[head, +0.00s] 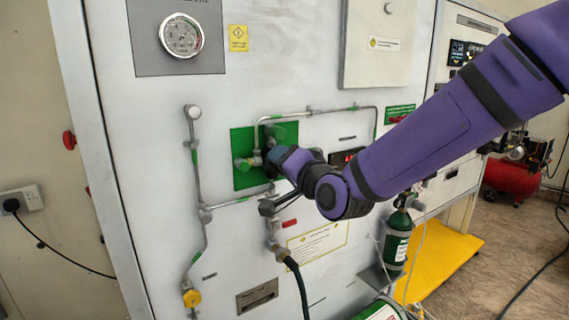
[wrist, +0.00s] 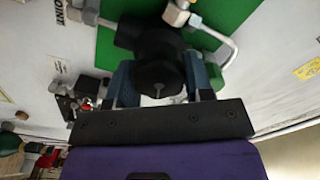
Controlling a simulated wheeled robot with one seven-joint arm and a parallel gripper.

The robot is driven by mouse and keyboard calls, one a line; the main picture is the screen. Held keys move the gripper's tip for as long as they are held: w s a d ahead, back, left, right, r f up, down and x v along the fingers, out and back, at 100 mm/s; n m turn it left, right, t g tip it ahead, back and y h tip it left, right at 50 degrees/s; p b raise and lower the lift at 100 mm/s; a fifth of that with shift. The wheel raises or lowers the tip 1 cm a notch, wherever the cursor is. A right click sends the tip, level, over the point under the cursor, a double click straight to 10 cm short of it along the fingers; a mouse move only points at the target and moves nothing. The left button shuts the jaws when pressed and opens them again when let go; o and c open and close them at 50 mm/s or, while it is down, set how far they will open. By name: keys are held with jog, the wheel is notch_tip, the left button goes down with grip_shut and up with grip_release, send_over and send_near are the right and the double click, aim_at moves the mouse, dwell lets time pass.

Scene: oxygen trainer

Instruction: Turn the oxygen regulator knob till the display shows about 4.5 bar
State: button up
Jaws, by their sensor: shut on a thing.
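The black regulator knob (wrist: 158,78) sits in front of the green plate (wrist: 232,20) in the wrist view. The two blue-grey fingers of my gripper (wrist: 160,86) are on either side of it, shut on it. In the head view my gripper (head: 281,160) is at the right part of the green plate (head: 242,179), and it hides the knob there. The digital display (head: 347,156), with red digits, is just right of my gripper. My arm partly covers it, and I cannot read its value.
A round dial gauge (head: 181,35) is on the upper left of the white panel. Metal pipes (head: 194,155) run around the green plate. A black hose (head: 297,282) hangs below my gripper. A green cylinder (head: 397,242) stands at the lower right, beneath my arm.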

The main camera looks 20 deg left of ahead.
dwell(0.4)
jog(key=o, duration=0.9)
jog(key=v, duration=1.1)
jog(key=shift+w, duration=0.1)
